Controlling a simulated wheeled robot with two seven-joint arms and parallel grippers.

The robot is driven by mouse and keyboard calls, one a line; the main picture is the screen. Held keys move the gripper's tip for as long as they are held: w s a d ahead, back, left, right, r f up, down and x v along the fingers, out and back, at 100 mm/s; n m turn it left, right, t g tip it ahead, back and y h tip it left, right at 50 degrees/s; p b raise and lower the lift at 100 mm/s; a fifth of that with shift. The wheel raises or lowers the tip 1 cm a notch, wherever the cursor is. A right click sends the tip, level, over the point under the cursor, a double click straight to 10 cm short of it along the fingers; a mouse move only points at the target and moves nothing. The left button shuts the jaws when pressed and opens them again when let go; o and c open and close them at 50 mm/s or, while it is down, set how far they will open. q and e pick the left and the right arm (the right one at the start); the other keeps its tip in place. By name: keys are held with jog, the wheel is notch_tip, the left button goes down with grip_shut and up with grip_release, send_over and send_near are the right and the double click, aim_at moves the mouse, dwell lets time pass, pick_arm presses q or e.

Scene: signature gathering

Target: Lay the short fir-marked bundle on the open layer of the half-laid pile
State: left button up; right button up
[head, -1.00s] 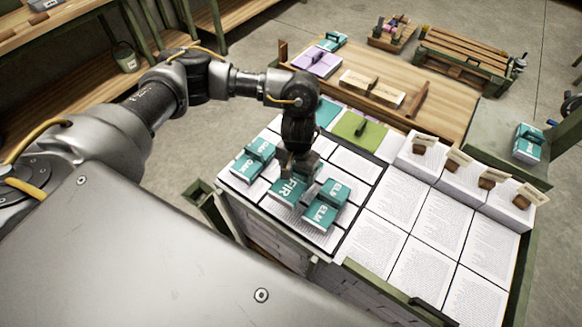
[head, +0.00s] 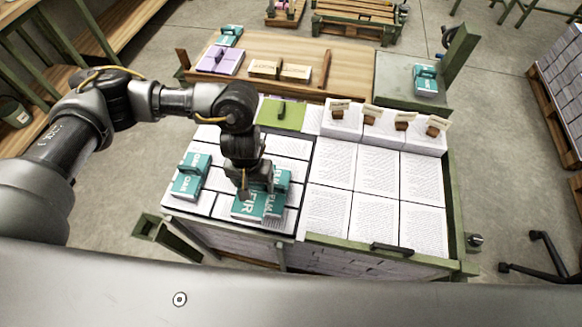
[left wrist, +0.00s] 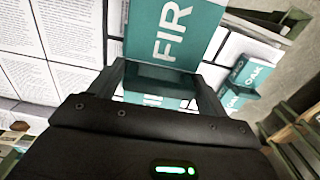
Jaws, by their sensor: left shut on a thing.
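My left gripper (head: 246,191) points down and is shut on the fir bundle. In the left wrist view the bundle's FIR lettering (left wrist: 172,40) shows just beyond the fingers (left wrist: 165,88); the gripped part is partly hidden. I cannot tell whether the bundle is lifted. The half-laid pile (head: 376,218) is at the right, with flat printed sheets in front and a raised back row. My right gripper is not in view.
Several wooden-tagged blocks (head: 403,126) stand along the pile's back row. A green rail with a black handle (head: 392,248) borders its front, and a green post (head: 455,205) its right side. A wooden bench (head: 215,84) stands behind.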

pick_arm(q)
jog(key=shift+m, duration=0.4)
jog(key=w+a+r, duration=0.1)
jog(key=r, duration=0.1)
jog(key=w+a+r, duration=0.1)
jog(key=w+r, duration=0.1)
jog(key=r, duration=0.1)
jog(key=w+a+r, duration=0.1)
jog(key=r, duration=0.1)
jog(key=shift+w+a+r+b, duration=0.1)
jog(key=shift+w+r+b, duration=0.1)
jog(key=shift+w+b, duration=0.2)
jog(key=a+r, duration=0.3)
jog(key=r, duration=0.6)
jog(key=a+r+m+b, duration=0.1)
jog(key=a+r, duration=0.2)
jog(key=r, duration=0.7)
jog(key=shift+w+b, duration=0.3)
jog(key=shift+w, duration=0.1)
